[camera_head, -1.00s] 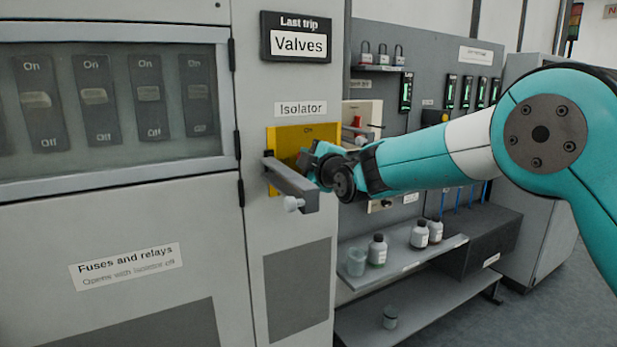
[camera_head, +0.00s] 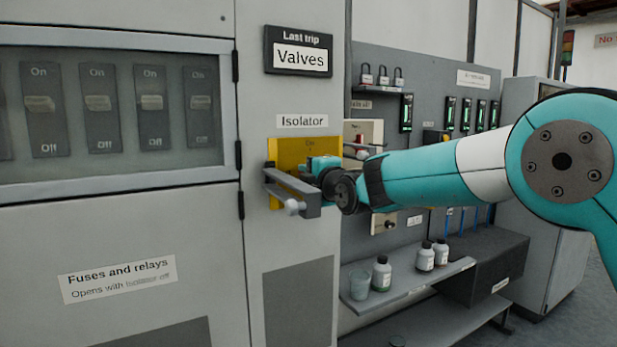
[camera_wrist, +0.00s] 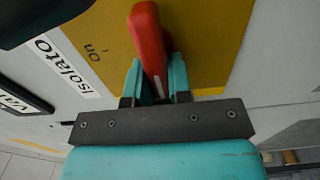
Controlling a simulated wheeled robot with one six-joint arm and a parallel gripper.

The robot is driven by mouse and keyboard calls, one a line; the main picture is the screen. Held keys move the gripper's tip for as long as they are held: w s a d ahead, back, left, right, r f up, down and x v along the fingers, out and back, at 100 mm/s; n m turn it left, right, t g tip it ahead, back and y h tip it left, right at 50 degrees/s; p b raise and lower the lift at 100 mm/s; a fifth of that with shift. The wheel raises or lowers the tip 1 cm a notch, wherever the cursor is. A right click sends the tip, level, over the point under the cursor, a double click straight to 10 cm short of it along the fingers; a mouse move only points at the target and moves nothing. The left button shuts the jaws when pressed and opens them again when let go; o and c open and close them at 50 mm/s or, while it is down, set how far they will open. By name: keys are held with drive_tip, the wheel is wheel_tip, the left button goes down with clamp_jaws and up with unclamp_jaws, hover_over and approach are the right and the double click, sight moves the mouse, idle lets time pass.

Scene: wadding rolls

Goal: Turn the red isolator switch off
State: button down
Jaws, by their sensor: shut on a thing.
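The red isolator switch handle (camera_wrist: 149,45) shows in the wrist view, standing out from its yellow plate (camera_wrist: 100,35). The word "On" is printed on the plate beside it. My gripper (camera_wrist: 157,80) has its teal fingers on both sides of the handle and is shut on it. In the head view the yellow plate (camera_head: 290,152) sits under the "Isolator" label (camera_head: 303,121). My gripper (camera_head: 318,165) is in front of the plate there, and the handle is hidden behind it.
A cabinet with several switches (camera_head: 110,105) behind a window stands at left. Shelves with bottles (camera_head: 382,273) and a panel with padlocks (camera_head: 383,76) are at right.

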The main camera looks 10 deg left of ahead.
drive_tip(key=c, duration=1)
unclamp_jaws()
drive_tip(key=shift+a, duration=0.1)
drive_tip(key=shift+c, duration=0.2)
drive_tip(key=b+v, duration=0.3)
drive_tip(key=v, duration=1.4)
drive_tip(key=shift+s, duration=0.15)
